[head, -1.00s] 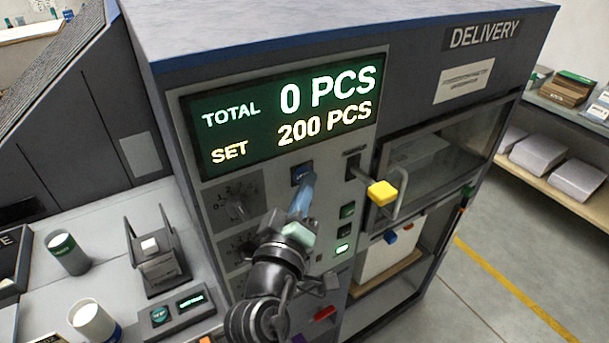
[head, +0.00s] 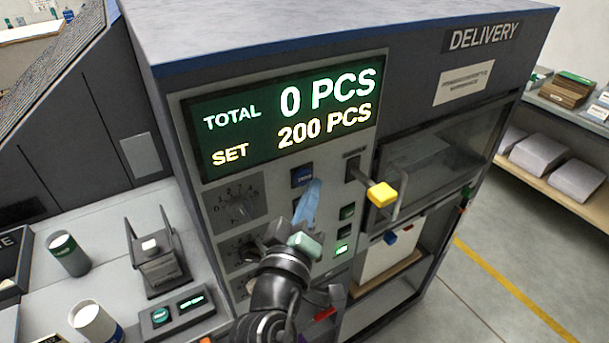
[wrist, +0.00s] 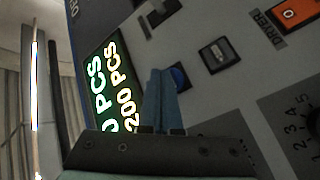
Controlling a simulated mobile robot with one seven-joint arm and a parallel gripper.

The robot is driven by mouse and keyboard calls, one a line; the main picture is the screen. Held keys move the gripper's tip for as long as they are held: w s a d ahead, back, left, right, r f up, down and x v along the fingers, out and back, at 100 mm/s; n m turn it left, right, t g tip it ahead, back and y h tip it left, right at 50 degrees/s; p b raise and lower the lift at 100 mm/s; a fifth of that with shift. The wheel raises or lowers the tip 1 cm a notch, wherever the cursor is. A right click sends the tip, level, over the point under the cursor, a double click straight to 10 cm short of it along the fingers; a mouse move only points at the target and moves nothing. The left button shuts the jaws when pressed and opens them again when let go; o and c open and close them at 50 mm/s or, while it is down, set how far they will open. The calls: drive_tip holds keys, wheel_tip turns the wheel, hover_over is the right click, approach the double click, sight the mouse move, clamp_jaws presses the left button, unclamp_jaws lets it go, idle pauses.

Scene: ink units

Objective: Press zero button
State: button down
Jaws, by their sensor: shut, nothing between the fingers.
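The blue button (head: 302,176), with small blurred lettering that looks like ZERO, is on the grey control panel just below the display. It also shows in the wrist view (wrist: 180,75), partly hidden behind the fingers. My gripper (head: 314,186) is shut and empty, with its blue fingers pointing up the panel. The fingertips are just below and right of the button in the head view, and they appear a little apart from it. The gripper fills the lower middle of the wrist view (wrist: 161,74). The display (head: 281,112) reads TOTAL 0 PCS and SET 200 PCS.
A yellow-knobbed lever (head: 382,194) sticks out right of the button. Rotary dials (head: 238,206) are left of my arm. A glass delivery door (head: 440,160) is at the right. A counter with small containers (head: 68,253) is at the left.

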drive_tip(key=s+d, duration=0.1)
drive_tip(key=s, duration=0.1)
drive_tip(key=s+d+p, duration=0.1)
drive_tip(key=s+d, duration=0.1)
idle(0.5)
idle(0.6)
